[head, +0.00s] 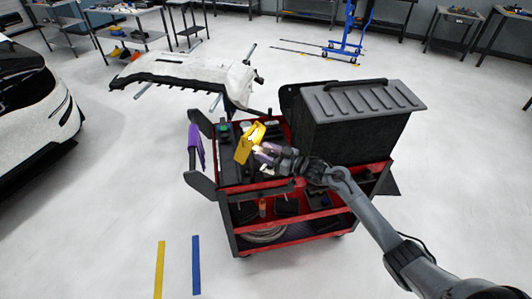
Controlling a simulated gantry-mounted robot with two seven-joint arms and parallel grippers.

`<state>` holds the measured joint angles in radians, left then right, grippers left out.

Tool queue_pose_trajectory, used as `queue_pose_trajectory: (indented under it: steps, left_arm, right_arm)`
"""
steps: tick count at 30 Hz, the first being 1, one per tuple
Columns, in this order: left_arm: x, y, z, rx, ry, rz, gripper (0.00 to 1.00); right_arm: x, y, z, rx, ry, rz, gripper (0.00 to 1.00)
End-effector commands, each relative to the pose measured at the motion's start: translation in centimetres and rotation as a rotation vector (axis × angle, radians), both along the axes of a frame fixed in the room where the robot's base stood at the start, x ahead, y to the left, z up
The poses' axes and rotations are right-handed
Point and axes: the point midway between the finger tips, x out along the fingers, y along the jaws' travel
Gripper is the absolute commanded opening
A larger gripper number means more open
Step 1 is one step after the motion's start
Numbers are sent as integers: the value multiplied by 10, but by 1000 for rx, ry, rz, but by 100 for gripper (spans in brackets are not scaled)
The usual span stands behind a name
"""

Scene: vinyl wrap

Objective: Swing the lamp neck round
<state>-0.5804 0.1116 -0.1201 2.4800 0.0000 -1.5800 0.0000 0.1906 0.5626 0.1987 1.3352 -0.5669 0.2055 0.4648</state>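A yellow object with a bright patch (247,146), which looks like the lamp's head, stands tilted over the top tray of a red and black tool cart (233,213). A separate lamp neck cannot be made out. My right gripper (263,158) reaches in from the right and is right beside the yellow object's lower right side. Whether they touch cannot be told. A small purple and pale piece shows at the gripper's fingers, and their opening is too small to read. My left gripper is not in view.
A big dark case (350,130) fills the cart's right side, close to my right arm. A purple cloth (195,146) hangs at its left. Behind stands a white bumper (190,72) on a stand. A white car (35,105) is at left.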

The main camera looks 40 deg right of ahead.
Motion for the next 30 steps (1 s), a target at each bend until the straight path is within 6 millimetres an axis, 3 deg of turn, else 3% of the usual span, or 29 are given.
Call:
queue_pose_trajectory:
  steps: [14, 30]
  left_arm:
    - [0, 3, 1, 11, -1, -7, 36]
    - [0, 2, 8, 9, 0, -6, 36]
  right_arm:
    - [-5, -2, -1, -1, 2, -1, 63]
    - [-78, -24, 0, -2, 2, -1, 63]
